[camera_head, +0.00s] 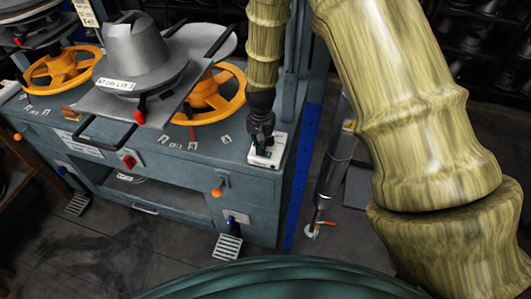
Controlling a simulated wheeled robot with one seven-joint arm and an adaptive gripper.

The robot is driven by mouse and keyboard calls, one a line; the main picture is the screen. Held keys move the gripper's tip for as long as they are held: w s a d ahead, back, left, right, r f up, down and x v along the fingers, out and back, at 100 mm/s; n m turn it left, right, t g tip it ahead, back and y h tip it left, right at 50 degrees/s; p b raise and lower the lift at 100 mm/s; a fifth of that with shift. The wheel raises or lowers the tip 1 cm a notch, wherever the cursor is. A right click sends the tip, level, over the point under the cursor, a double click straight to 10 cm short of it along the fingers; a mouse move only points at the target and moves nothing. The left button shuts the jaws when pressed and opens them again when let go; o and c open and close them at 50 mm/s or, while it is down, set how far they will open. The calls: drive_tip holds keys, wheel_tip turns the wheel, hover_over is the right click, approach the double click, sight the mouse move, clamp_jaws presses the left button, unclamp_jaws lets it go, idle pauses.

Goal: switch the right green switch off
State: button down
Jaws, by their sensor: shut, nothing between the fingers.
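A small white switch box (276,155) sits on the right end of the grey-blue press bench. A dark green switch (262,152) shows on its top, partly hidden by my gripper. My black gripper (263,141) points down right over this box, with its fingers shut and empty. Its fingertips are at or just above the switch; I cannot tell if they touch it. Whether the switch is on or off is too small to tell.
The bench (160,160) carries a grey hat form (140,60) and orange handwheels (213,97) left of my gripper. A blue post (300,185) stands just right of the box. A metal cylinder (333,165) stands farther right. Open floor (150,250) lies in front.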

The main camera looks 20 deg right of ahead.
drive_tip(key=shift+f, duration=0.5)
idle(0.3)
drive_tip(key=shift+r, duration=0.2)
drive_tip(key=shift+r+p, duration=2.3)
drive_tip(key=shift+r, duration=1.05)
